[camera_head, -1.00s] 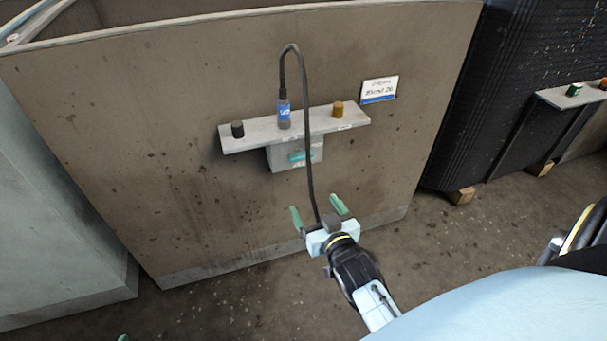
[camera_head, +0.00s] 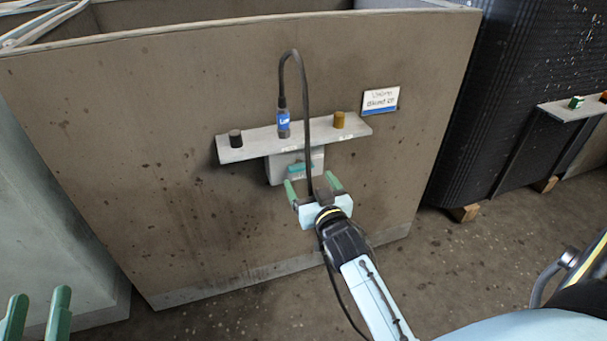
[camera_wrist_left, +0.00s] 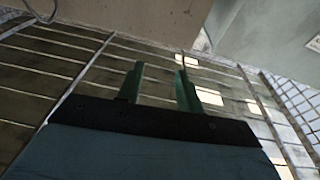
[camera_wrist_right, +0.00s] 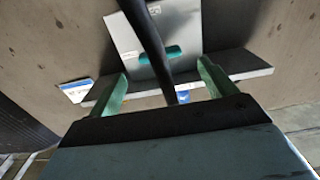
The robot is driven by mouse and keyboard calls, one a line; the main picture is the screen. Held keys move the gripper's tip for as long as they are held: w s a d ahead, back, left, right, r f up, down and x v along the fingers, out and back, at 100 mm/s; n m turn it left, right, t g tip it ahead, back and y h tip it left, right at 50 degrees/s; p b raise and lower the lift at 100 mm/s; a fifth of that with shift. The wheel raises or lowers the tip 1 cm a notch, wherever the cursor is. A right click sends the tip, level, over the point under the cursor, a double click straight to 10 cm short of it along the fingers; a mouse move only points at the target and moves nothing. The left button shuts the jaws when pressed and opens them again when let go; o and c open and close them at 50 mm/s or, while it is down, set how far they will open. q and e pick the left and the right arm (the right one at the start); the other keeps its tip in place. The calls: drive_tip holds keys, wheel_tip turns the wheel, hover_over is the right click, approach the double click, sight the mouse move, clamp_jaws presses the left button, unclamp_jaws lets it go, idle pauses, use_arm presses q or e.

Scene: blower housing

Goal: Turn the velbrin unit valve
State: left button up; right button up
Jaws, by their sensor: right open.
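The valve is a teal handle (camera_head: 300,167) on a grey box (camera_head: 283,172) under a shelf on the brown housing wall. In the right wrist view the handle (camera_wrist_right: 161,53) lies roughly level, beyond the gap between my fingers. My right gripper (camera_head: 311,182) is open, just below and in front of the handle, apart from it. A dark cable (camera_head: 304,105) hangs in front of the box and crosses the gap between the right fingers in the wrist view. My left gripper (camera_head: 41,292) is at the lower left, open and empty, far from the valve.
The shelf (camera_head: 350,130) carries a black knob (camera_head: 235,138), a blue-labelled connector (camera_head: 284,125) and an orange knob (camera_head: 339,119). A white label (camera_head: 381,100) is on the wall (camera_head: 150,150). A black ribbed unit (camera_head: 462,110) stands at the right. The floor in front is clear.

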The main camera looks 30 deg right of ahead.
sight(303, 169)
drive_tip(key=b+x, duration=0.1)
drive_tip(key=x, duration=0.2)
drive_tip(key=shift+w+d, duration=0.1)
drive_tip(key=shift+w, duration=0.3)
use_arm(q)
drive_tip(key=shift+s+r+t+h+b, duration=0.2)
drive_tip(key=shift+s+r+t, duration=0.15)
drive_tip(key=shift+r+t, duration=0.45)
drive_tip(key=shift+s+r+t+h+b, duration=0.15)
drive_tip(key=shift+s+r+t, duration=0.25)
drive_tip(key=shift+r+t, duration=0.45)
drive_tip(key=shift+s+r+t+h+b, duration=0.1)
drive_tip(key=shift+s+r+t+h, duration=0.2)
drive_tip(key=shift+r+t, duration=0.5)
use_arm(e)
drive_tip(key=shift+x, duration=0.85)
use_arm(q)
drive_tip(key=shift+r, duration=0.15)
use_arm(e)
drive_tip(key=c, duration=1)
use_arm(q)
drive_tip(key=shift+g, duration=0.25)
